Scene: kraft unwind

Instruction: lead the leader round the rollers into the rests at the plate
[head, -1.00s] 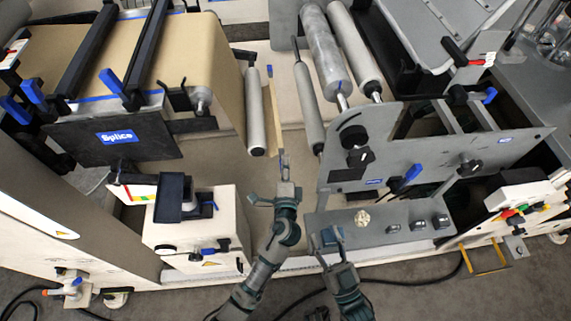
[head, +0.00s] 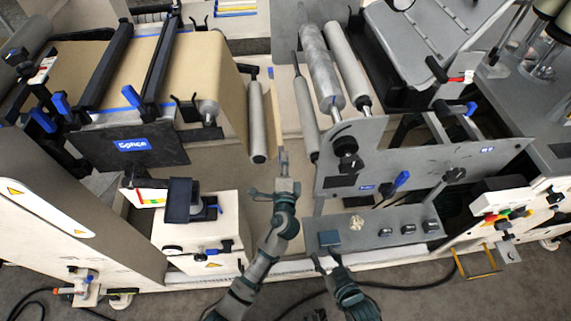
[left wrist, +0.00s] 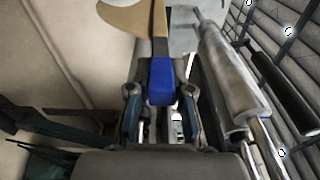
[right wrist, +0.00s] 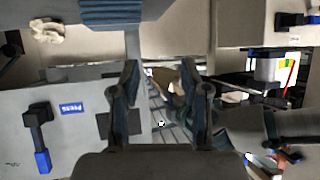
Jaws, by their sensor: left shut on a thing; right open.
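The tan leader strip (head: 276,112) hangs narrow between the dark-ended left roller (head: 257,125) and the slim grey roller (head: 306,122). My left gripper (head: 285,178) is shut on the blue tab at its near end; the left wrist view shows this blue tab (left wrist: 161,80) between the fingers, with the tan web (left wrist: 140,18) curving beyond. A metal roller (left wrist: 235,75) runs close to the right of it there. My right gripper (head: 328,262) is open and empty in front of the grey shelf; its spread fingers show in the right wrist view (right wrist: 163,95). I cannot make out the rests.
The grey side plate (head: 420,155) with black knobs and a blue handle (head: 401,180) stands right of my left gripper. The dark splice plate (head: 130,147) and white control box (head: 200,232) stand left. Larger rollers (head: 325,70) lie behind.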

